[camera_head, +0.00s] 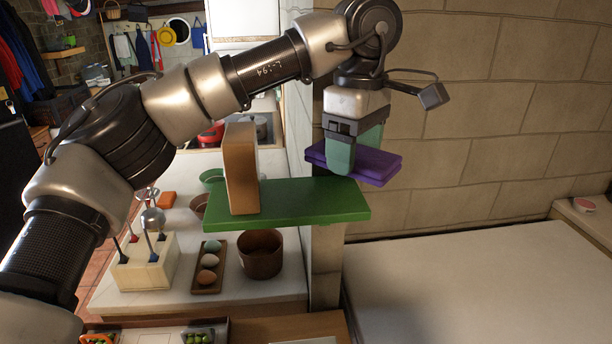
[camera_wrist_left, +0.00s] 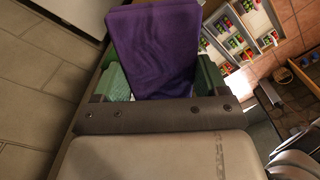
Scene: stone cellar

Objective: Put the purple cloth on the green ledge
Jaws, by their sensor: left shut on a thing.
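The purple cloth (camera_head: 372,163) is a folded flat pad, and my left gripper (camera_head: 355,150) is shut on it. The cloth is held at the right end of the green ledge (camera_head: 310,201), and it looks a little above the ledge's surface; I cannot tell the exact gap. In the left wrist view the cloth (camera_wrist_left: 155,48) sits between the two green fingers of my left gripper (camera_wrist_left: 158,80). My right gripper is not in view.
A brown upright block (camera_head: 241,168) stands on the left part of the ledge. Below are a brown pot (camera_head: 261,255), an egg tray (camera_head: 208,268) and a utensil block (camera_head: 145,263) on a white counter. A stone wall (camera_head: 480,120) is at the right.

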